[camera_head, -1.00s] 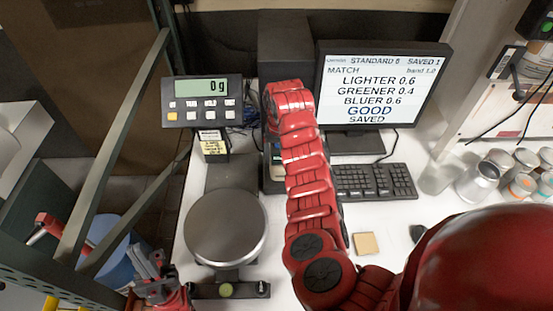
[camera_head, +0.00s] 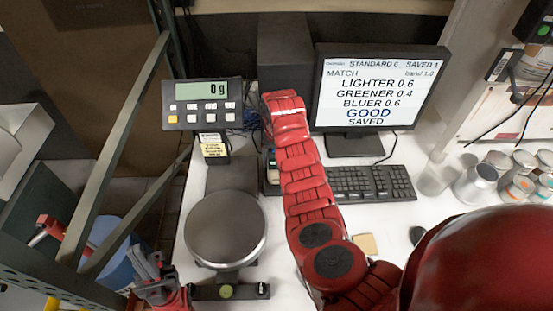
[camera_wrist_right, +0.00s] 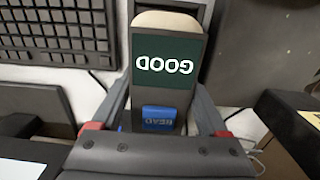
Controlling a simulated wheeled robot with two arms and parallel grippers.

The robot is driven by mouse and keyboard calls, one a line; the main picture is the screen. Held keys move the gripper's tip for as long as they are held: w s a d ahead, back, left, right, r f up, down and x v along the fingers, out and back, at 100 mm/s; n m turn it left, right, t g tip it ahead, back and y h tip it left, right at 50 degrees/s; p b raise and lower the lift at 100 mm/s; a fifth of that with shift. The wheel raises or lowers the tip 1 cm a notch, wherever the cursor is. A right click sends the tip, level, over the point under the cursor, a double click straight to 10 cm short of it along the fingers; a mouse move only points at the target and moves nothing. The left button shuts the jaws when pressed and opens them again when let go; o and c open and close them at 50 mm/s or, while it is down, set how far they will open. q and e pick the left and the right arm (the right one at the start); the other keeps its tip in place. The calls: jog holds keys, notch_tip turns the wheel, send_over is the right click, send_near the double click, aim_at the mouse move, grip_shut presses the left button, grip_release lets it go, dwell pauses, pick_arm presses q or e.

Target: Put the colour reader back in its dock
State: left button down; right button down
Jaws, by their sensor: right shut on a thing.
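The colour reader (camera_wrist_right: 160,98) is a dark handheld body in the right wrist view, with a green screen reading GOOD upside down and a blue READ button. My right gripper (camera_wrist_right: 157,125) is shut on it, one finger on each side. In the head view my right forearm hides most of the reader and the gripper; only a small dark part shows left of the arm. I cannot clearly pick out the dock, or tell whether the reader touches it. My left gripper (camera_head: 149,268) is empty and looks open at the lower left, beside the scale.
A scale with a round steel pan (camera_head: 226,228) stands left of my right arm, its display (camera_head: 203,104) reading 0 g. A monitor (camera_head: 376,92) and keyboard (camera_head: 372,183) are to the right. Several cans (camera_head: 476,184) stand far right. A beige block (camera_head: 364,244) lies near the arm.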

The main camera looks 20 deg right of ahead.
jog(key=shift+f, duration=0.15)
grip_release()
jog(key=shift+r, duration=0.3)
notch_tip(320, 180, up, 2)
jog(key=shift+w+r+b, duration=0.1)
jog(key=shift+r+b, duration=0.15)
jog(key=shift+b, duration=0.7)
notch_tip(320, 180, up, 8)
jog(key=shift+a+f+p, duration=0.1)
jog(key=shift+f+p, duration=0.05)
jog(key=shift+p, duration=0.3)
jog(key=shift+r, duration=0.8)
